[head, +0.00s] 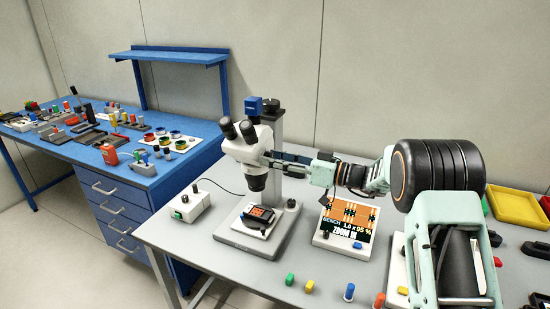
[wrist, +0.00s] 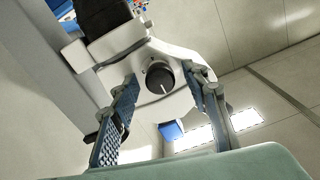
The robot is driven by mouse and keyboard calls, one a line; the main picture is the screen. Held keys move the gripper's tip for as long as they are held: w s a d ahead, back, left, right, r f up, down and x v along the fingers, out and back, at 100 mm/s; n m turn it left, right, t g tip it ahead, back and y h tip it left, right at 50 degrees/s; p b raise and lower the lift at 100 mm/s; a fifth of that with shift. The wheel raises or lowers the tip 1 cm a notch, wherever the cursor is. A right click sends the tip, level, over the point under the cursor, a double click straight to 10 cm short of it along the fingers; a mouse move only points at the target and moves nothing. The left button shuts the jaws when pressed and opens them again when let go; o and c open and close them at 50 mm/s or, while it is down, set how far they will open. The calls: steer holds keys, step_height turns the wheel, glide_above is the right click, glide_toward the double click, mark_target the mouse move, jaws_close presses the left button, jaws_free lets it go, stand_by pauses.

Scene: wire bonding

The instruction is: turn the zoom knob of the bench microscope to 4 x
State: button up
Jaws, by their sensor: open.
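The bench microscope (head: 252,146) has a white head with two black eyepieces on a grey column, at the middle of the head view. Its zoom knob (wrist: 160,77) is a black round knob with a white pointer line on the white side of the head, in the wrist view. My gripper (head: 270,158) reaches in from the right at the microscope head. In the wrist view my gripper (wrist: 158,125) is open, one finger on each side of the knob and apart from it. The display (head: 347,226) reads "BENCH 1.0 x" and "ZOOM" below.
A specimen on a small stage (head: 262,214) lies under the microscope. A white control box (head: 190,204) stands to its left. Several coloured pegs (head: 349,292) stand along the front of the grey table. A yellow tray (head: 515,207) is at the right. A blue bench (head: 122,190) is at left.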

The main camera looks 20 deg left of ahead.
jaws_close()
stand_by(0.3)
